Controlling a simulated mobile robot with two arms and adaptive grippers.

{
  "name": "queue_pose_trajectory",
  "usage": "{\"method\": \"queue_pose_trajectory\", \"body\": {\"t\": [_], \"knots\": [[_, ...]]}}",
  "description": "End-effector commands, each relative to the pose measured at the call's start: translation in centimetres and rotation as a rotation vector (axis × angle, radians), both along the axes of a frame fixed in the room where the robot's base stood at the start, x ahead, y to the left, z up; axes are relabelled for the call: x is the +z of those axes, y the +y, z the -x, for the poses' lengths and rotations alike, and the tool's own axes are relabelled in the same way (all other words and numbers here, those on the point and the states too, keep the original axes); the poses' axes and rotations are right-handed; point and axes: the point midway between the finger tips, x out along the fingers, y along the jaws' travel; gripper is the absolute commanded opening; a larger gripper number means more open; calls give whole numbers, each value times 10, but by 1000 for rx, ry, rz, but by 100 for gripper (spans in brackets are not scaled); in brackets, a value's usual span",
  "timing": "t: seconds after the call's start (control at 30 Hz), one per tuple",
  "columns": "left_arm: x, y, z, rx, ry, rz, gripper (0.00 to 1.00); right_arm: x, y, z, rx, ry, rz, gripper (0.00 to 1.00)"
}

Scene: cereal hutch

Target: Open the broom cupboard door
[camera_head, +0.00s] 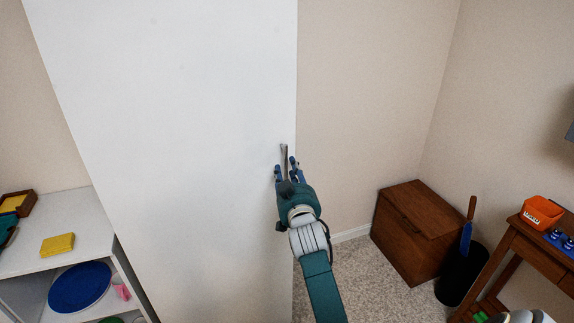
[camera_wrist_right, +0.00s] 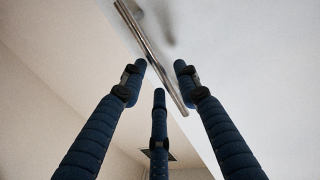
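The broom cupboard door (camera_head: 180,110) is a tall, plain white panel filling the left-centre of the head view; no open gap shows along it. Its metal bar handle (camera_head: 284,152) stands upright near the right edge. My right gripper (camera_head: 287,169) is at the handle's lower part. In the right wrist view, the fingers of my right gripper (camera_wrist_right: 159,76) are spread apart, and the handle (camera_wrist_right: 138,30) runs slantwise between the two upper fingers. I cannot tell whether any finger touches it.
A low white shelf unit (camera_head: 85,232) with a yellow sponge (camera_head: 58,244) and a blue plate (camera_head: 79,286) stands at left. A brown wooden chest (camera_head: 407,230), a black bin (camera_head: 458,277) and a wooden table (camera_head: 527,246) stand at right. Carpet (camera_head: 352,282) is clear before the chest.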

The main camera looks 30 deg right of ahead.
Motion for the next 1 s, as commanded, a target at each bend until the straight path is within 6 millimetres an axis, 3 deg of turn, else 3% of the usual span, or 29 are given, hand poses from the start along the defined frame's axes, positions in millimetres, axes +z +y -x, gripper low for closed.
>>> {"method": "queue_pose_trajectory", "body": {"t": [0.2,0.5,0.67,1.0], "knots": [[4,-4,-5,2,-6,5,40,0,-8,-17,0,0,0,31],[4,-7,-7,3,-10,9,40,-1,-8,-19,1,0,0,31],[4,-7,-8,3,-10,9,40,-1,-8,-19,1,0,0,0],[6,-7,-7,2,-10,9,40,0,-8,-16,6,0,1,0]]}}
